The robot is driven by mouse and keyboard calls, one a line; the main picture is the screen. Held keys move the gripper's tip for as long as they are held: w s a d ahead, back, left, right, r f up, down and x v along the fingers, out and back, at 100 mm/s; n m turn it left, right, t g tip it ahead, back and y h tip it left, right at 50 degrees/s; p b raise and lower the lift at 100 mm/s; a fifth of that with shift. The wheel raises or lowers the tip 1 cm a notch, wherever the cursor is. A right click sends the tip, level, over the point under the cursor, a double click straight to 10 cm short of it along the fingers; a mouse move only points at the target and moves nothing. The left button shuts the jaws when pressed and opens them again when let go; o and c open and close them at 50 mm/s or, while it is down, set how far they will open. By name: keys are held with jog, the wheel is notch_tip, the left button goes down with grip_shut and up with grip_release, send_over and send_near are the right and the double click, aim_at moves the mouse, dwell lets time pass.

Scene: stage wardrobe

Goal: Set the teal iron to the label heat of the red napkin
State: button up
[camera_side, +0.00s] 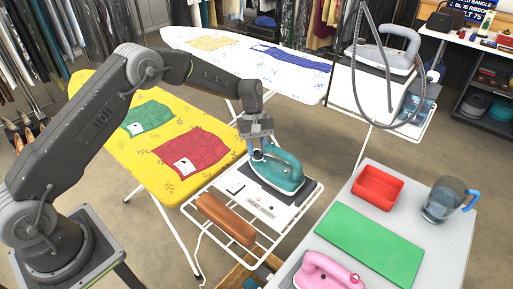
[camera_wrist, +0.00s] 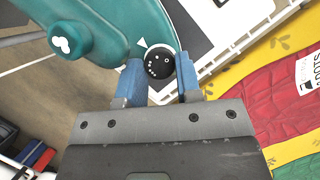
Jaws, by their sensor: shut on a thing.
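The teal iron (camera_side: 277,170) rests on a dark pad on a white wire rack at the end of the yellow board. In the wrist view its teal body (camera_wrist: 120,15) carries a round black dial (camera_wrist: 158,64) with white dot marks and a small white triangle beside it. My gripper (camera_side: 257,152) has its blue fingertips (camera_wrist: 160,82) closed on opposite sides of the dial. Which mark the triangle points at is hard to tell. The red napkin (camera_side: 201,149) lies on the yellow board with a white label (camera_side: 184,166). The label is partly visible in the wrist view (camera_wrist: 308,72), its lettering cut off.
A green napkin (camera_side: 147,117) lies on the yellow board (camera_side: 90,90). A brown roll (camera_side: 224,218) sits on the rack. At right, a table holds a red tray (camera_side: 378,187), a green mat (camera_side: 370,243), a jug (camera_side: 443,203) and a pink iron (camera_side: 328,274). A grey iron (camera_side: 384,58) stands behind.

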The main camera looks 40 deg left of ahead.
jog(key=m, duration=0.2)
jog(key=m+g+y, duration=0.1)
jog(key=m, duration=0.1)
jog(key=shift+w+d+m+y, duration=0.1)
jog(key=shift+d+m+y, duration=0.05)
jog(key=shift+m+y, duration=0.2)
jog(key=shift+m, duration=0.25)
jog(key=o, duration=0.9)
jog(key=shift+o, duration=0.2)
jog(key=v, duration=1.3)
jog(key=shift+w+r, duration=0.25)
jog(key=shift+r, duration=0.05)
